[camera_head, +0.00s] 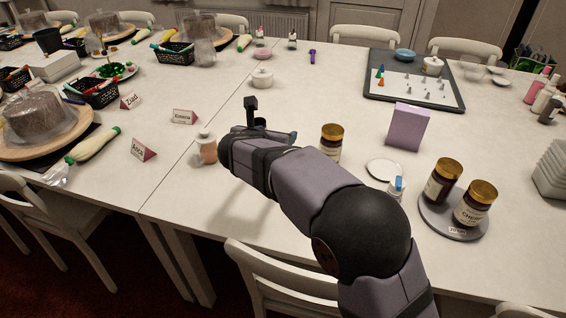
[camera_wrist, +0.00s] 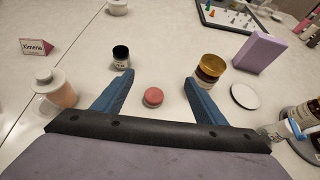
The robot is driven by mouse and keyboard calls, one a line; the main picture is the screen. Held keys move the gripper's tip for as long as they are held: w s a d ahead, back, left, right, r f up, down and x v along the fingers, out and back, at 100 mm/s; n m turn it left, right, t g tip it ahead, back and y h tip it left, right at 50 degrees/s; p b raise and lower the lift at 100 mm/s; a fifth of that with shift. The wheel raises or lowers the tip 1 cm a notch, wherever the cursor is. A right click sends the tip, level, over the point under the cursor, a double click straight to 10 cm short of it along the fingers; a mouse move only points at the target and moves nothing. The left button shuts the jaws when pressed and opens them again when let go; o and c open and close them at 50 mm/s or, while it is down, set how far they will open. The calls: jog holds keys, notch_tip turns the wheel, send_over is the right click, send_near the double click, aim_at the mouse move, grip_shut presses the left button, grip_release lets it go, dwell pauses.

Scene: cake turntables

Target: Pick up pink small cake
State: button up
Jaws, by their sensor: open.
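A small round pink cake (camera_wrist: 153,97) sits on the white table in the wrist view, low and flat-topped. My gripper (camera_wrist: 159,77) is open, its two blue fingers on either side of the cake in the picture, with clear gaps to both. The cake appears below and between them, not touched. In the head view my gripper (camera_head: 276,130) is over the middle of the table, partly hidden by my arm. I cannot make out the cake there.
A black-lidded jar (camera_wrist: 120,57) stands beyond the left fingertip. A gold-lidded jar (camera_wrist: 210,70) stands close by the right finger. A peach-coloured shaker (camera_wrist: 55,90) is at left, and a white plate (camera_wrist: 244,96) at right. A purple box (camera_head: 407,127) stands farther right.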

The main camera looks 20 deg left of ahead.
notch_tip(320, 180, down, 12)
jog(key=shift+r, duration=0.1)
jog(key=shift+p+x, duration=0.75)
jog(key=shift+x, duration=2.95)
jog(key=shift+r, duration=0.15)
jog(key=shift+a, duration=0.1)
jog(key=c, duration=1.1)
